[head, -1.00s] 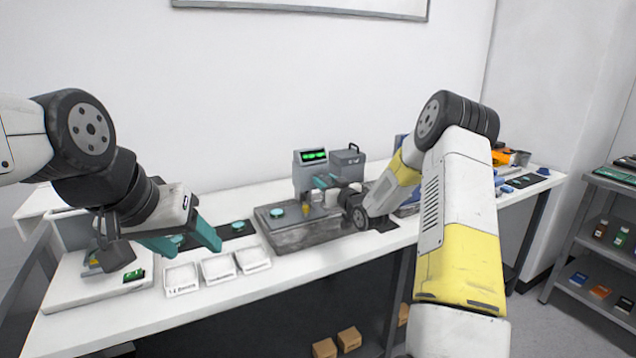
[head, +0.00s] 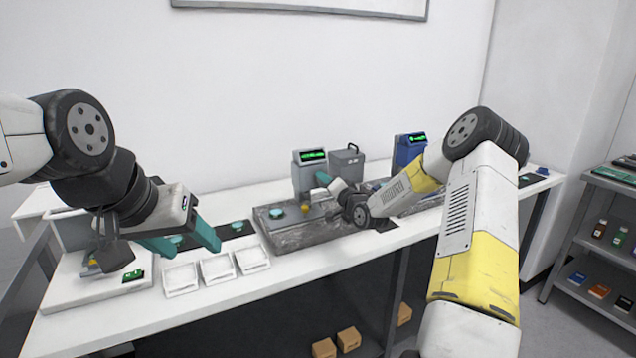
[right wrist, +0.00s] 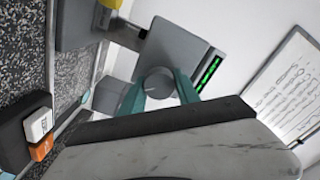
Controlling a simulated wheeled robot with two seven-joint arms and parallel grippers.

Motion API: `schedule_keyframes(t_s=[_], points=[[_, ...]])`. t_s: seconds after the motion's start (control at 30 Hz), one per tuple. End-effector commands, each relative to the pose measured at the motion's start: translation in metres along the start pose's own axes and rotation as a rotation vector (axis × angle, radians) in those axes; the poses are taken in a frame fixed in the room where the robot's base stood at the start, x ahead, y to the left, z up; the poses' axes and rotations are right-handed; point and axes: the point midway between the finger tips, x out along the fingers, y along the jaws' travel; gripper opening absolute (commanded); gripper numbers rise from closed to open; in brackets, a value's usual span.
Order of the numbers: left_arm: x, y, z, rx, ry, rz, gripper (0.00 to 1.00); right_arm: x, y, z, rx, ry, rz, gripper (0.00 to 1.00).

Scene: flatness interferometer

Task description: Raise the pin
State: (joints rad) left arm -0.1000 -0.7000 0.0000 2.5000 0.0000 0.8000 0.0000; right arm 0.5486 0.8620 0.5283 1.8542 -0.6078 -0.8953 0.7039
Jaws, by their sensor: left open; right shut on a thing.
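The interferometer is a grey column (head: 302,176) with a green-lit display, standing on a dark stone base (head: 290,240). A round teal-topped piece (head: 305,208) lies on that base, with a yellow part beside it. My right gripper (head: 325,180) is at the front of the column. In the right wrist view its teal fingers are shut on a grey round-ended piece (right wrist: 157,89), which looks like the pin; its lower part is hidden. My left gripper (head: 192,244) is open and empty, above the bench at the left.
Three white trays (head: 218,268) sit along the bench's front edge. A dark mat (head: 238,230) with teal discs lies behind them. A grey box (head: 346,164) and a blue instrument (head: 408,150) stand right of the column. A shelf (head: 612,235) is far right.

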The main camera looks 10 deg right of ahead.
Motion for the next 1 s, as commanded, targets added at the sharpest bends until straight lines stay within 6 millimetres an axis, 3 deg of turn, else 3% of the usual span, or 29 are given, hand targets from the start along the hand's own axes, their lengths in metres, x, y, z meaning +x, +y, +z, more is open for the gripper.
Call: schedule_keyframes(t_s=[0.5, 1.0], points=[[0.0, 0.0, 0.0, 0.0, 0.0, 0.0, 0.59, -0.0007, 0.0035, -0.0002, 0.456, 0.002, 0.002, 0.0], [0.0, 0.0, 0.0, 0.0, 0.0, 0.0, 0.59, -0.0004, 0.0038, 0.001, 0.659, 0.001, 0.002, 0.0]])
